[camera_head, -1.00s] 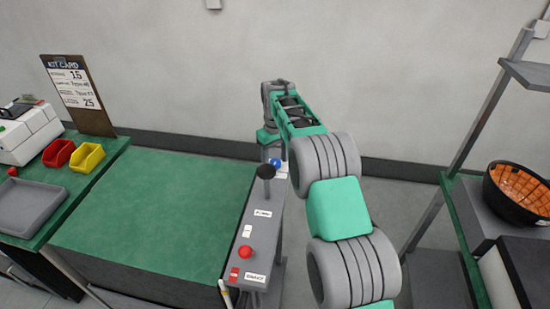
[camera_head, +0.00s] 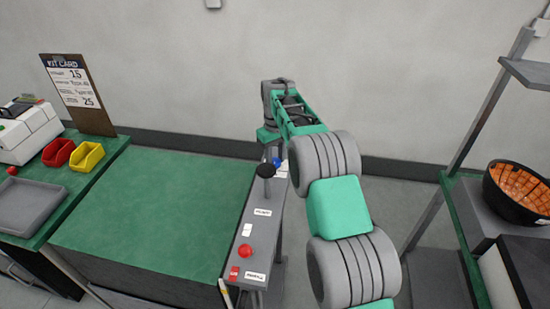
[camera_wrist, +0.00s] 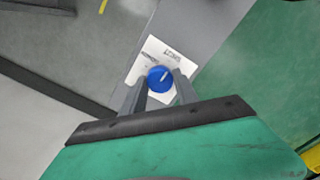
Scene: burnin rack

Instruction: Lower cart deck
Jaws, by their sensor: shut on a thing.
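The cart deck (camera_head: 150,205) is a flat green surface at the left centre of the head view, level and bare. A grey control panel (camera_head: 262,225) runs along its right side. A blue knob (camera_head: 278,162) sits at the panel's far end, partly hidden in the head view. In the wrist view the blue knob (camera_wrist: 159,76) has a white pointer mark and sits on a white labelled plate (camera_wrist: 147,62). My gripper (camera_wrist: 161,88) is shut on the knob, with one finger on each side.
The panel also carries a black ball-topped lever (camera_head: 266,171) and a red button (camera_head: 244,250). A green bench with yellow (camera_head: 87,156) and red bins (camera_head: 58,152) adjoins the deck at left. A rack with a black bowl (camera_head: 515,195) stands at right.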

